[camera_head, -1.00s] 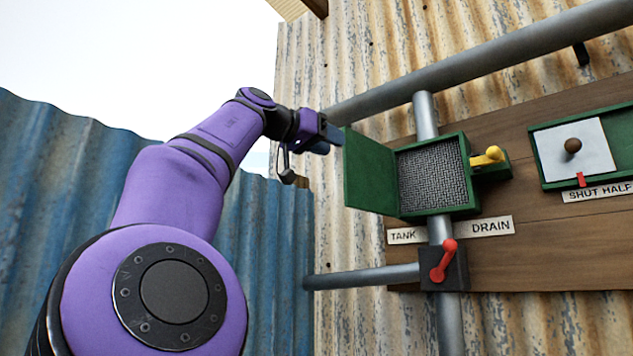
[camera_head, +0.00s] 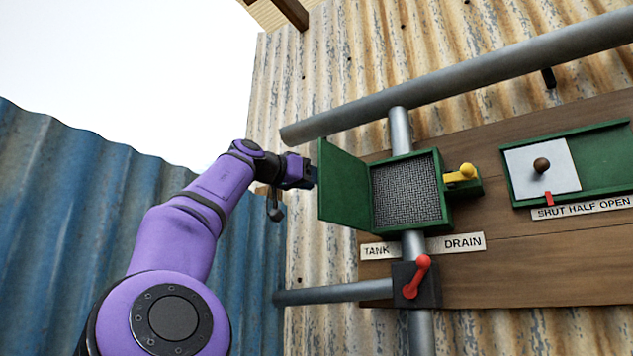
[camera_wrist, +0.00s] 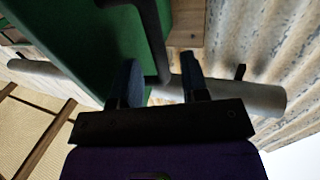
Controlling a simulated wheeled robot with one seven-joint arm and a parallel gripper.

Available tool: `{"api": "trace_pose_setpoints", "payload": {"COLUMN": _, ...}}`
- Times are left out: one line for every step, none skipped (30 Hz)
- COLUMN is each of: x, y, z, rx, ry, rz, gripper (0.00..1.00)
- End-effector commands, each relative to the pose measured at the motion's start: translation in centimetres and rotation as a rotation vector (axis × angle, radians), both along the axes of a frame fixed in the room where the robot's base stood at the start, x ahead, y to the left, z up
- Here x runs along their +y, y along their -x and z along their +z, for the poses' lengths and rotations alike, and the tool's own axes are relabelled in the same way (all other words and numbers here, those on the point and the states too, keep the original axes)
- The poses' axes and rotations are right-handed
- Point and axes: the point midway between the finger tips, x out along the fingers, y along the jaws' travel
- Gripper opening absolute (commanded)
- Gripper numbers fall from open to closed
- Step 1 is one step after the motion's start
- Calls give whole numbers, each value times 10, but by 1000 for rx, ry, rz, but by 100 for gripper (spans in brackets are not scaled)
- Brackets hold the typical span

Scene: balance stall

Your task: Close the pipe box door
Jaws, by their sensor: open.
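The pipe box (camera_head: 448,188) is a green frame on the wooden board with a woven metal mesh (camera_head: 405,192) inside. Its green door (camera_head: 342,186) stands open, swung out to the left from the box's left side. My gripper (camera_head: 313,175) is at the left of the door, close to its outer face; whether it touches cannot be told in the head view. In the wrist view the green door (camera_wrist: 80,40) fills the upper left, with a dark bar-like handle (camera_wrist: 154,45) on it. The two blue-grey fingers (camera_wrist: 160,88) are apart, near the handle's end.
A yellow lever (camera_head: 461,173) sits right of the box and a red lever (camera_head: 418,275) below it. A grey pipe (camera_head: 450,80) crosses above. A sliding white plate (camera_head: 541,169) is at the right. Blue corrugated sheet (camera_head: 60,220) stands left.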

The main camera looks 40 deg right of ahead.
Motion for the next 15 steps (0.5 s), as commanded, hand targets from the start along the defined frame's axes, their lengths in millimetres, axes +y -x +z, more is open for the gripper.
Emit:
{"api": "trace_pose_setpoints", "payload": {"x": -5, "y": 0, "z": 0, "rx": 0, "ry": 0, "rz": -1, "gripper": 41}}
{"api": "trace_pose_setpoints", "payload": {"x": -7, "y": 0, "z": 0, "rx": 0, "ry": 0, "rz": 0, "gripper": 41}}
{"api": "trace_pose_setpoints", "payload": {"x": -10, "y": 0, "z": 0, "rx": 0, "ry": 0, "rz": -1, "gripper": 41}}
{"api": "trace_pose_setpoints", "payload": {"x": -11, "y": 0, "z": 0, "rx": 0, "ry": 0, "rz": -1, "gripper": 41}}
{"api": "trace_pose_setpoints", "payload": {"x": -12, "y": 0, "z": 0, "rx": 0, "ry": 0, "rz": -1, "gripper": 41}}
{"api": "trace_pose_setpoints", "payload": {"x": -13, "y": 0, "z": 0, "rx": 0, "ry": -1, "rz": 0, "gripper": 41}}
{"api": "trace_pose_setpoints", "payload": {"x": -13, "y": 0, "z": 0, "rx": 0, "ry": 0, "rz": 0, "gripper": 41}}
{"api": "trace_pose_setpoints", "payload": {"x": -13, "y": 0, "z": 0, "rx": 0, "ry": 0, "rz": 0, "gripper": 41}}
{"api": "trace_pose_setpoints", "payload": {"x": -13, "y": 0, "z": 0, "rx": 0, "ry": 0, "rz": 0, "gripper": 41}}
{"api": "trace_pose_setpoints", "payload": {"x": -13, "y": 0, "z": 0, "rx": 0, "ry": 0, "rz": 0, "gripper": 41}}
{"api": "trace_pose_setpoints", "payload": {"x": -13, "y": 0, "z": 0, "rx": 0, "ry": 0, "rz": 0, "gripper": 41}}
{"api": "trace_pose_setpoints", "payload": {"x": -13, "y": 0, "z": 0, "rx": 0, "ry": 0, "rz": 0, "gripper": 41}}
{"api": "trace_pose_setpoints", "payload": {"x": -13, "y": 0, "z": 0, "rx": 0, "ry": 0, "rz": 0, "gripper": 41}}
{"api": "trace_pose_setpoints", "payload": {"x": -13, "y": 0, "z": 0, "rx": 0, "ry": 0, "rz": 0, "gripper": 41}}
{"api": "trace_pose_setpoints", "payload": {"x": -13, "y": 0, "z": 0, "rx": 0, "ry": 0, "rz": 0, "gripper": 32}}
